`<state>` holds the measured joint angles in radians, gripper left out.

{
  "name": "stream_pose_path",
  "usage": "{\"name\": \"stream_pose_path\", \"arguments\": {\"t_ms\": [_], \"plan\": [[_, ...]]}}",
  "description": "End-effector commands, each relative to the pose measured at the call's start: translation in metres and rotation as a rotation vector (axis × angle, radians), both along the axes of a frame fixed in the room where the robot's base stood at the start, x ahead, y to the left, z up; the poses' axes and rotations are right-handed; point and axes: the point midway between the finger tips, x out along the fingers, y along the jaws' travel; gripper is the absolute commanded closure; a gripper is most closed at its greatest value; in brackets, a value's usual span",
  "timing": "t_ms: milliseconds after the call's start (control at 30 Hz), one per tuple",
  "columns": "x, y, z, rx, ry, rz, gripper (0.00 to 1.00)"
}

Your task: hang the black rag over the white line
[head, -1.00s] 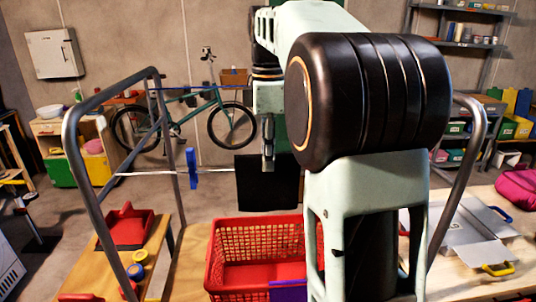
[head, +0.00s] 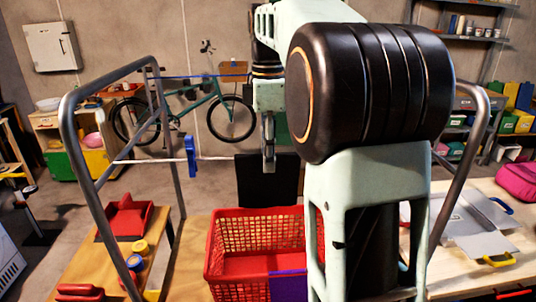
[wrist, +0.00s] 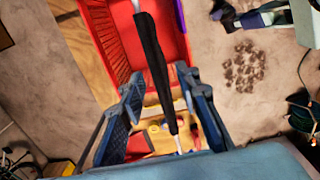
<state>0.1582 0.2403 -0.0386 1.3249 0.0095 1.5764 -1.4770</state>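The black rag (head: 262,185) hangs at the white line (head: 215,158) in the head view, its top edge close to line height. From above, in the wrist view, the rag (wrist: 155,65) is a narrow dark strip along the white line (wrist: 178,146), which shows at both ends of it. My gripper (head: 268,170) is at the rag's top part in the head view. In the wrist view my gripper (wrist: 160,80) has its fingers spread apart, one on each side of the rag with gaps. The rag's right side is partly hidden behind my arm.
A blue clothespin (head: 190,158) sits on the line left of the rag. A metal frame (head: 75,150) stands on the left. A red basket (head: 225,240) is below the rag, on a wooden bench (head: 190,268). Yellow and blue lids and a red bin (head: 125,218) lie at left.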

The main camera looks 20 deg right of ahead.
Motion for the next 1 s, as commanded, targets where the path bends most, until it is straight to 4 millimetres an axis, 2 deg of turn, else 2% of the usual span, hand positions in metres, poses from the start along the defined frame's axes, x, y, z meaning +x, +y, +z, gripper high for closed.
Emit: {"name": "stream_pose_path", "arguments": {"t_ms": [233, 367, 800, 1000], "plan": [[0.0, 0.0, 0.001, 0.0, 0.0, 0.0, 0.7], [0.001, 0.0, 0.008, -0.001, -0.002, 0.0, 0.7], [0.001, 0.0, 0.075, -0.001, -0.003, 0.0, 0.7], [0.001, 0.0, 0.1, -0.001, -0.002, 0.0, 0.7]]}}
